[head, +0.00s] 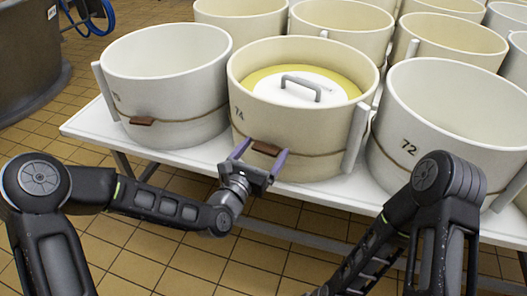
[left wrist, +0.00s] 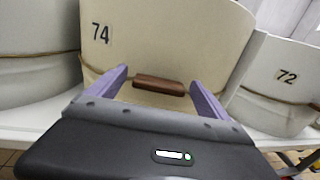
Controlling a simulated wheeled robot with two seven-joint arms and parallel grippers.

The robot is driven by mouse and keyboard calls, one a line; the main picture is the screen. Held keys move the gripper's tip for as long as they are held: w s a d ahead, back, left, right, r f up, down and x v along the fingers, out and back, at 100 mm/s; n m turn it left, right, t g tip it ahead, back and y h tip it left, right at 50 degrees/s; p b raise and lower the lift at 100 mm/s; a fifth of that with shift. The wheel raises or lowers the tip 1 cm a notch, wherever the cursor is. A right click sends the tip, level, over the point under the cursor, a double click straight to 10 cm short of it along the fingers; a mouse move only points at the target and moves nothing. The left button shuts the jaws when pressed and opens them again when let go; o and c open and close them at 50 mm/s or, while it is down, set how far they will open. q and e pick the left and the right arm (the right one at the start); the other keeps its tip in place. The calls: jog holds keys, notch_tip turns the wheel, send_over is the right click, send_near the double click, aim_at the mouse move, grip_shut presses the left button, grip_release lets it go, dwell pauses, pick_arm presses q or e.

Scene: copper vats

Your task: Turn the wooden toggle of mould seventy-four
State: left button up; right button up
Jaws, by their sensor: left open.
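Mould seventy-four (head: 293,165) is a cream tub with the number 74 on its side, in the middle of the table in the head view. A cord runs around it, with a small brown wooden toggle (head: 266,149) on the front. My left gripper (head: 259,152) is open, its purple fingers on either side of the toggle. The left wrist view shows the toggle (left wrist: 159,84) lying level between and beyond the two fingertips; I cannot tell whether they touch it. My right arm shows at the right in the head view, but its gripper is out of view.
The moulds stand on a white table (head: 203,156). A white mould (head: 170,70) with its own toggle is at left, and mould seventy-two (head: 450,110) is at right. More moulds stand behind. A white lid with a handle (head: 301,88) lies in mould seventy-four. A dark vat (head: 28,65) is far left.

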pick_arm(q)
jog(key=shift+c, duration=0.4)
jog(key=c, duration=1.3)
jog(key=shift+m, duration=0.4)
pick_arm(e)
jog(key=shift+f, duration=0.2)
pick_arm(q)
jog(key=m+b, duration=0.1)
jog(key=m, duration=0.1)
jog(key=shift+d+f+m+b, duration=0.1)
jog(key=shift+m+b, duration=0.2)
jog(key=shift+b, duration=0.05)
jog(key=m+b, duration=0.2)
jog(key=m, duration=0.3)
jog(key=shift+s+d+f+b, duration=0.1)
jog(key=shift+b, duration=0.2)
jog(key=m+b, duration=0.3)
jog(key=m, duration=0.3)
jog(key=shift+f+m+b, duration=0.15)
jog(key=shift+m+b, duration=0.15)
jog(key=shift+b, duration=0.05)
jog(key=shift+m+b, duration=0.85)
jog(key=shift+m, duration=0.65)
pick_arm(e)
notch_tip(320, 180, down, 9)
jog(key=w+d, duration=0.1)
jog(key=w, duration=0.1)
jog(key=shift+d+f+t, duration=0.15)
jog(key=shift+d+t, duration=0.15)
jog(key=shift+d, duration=0.05)
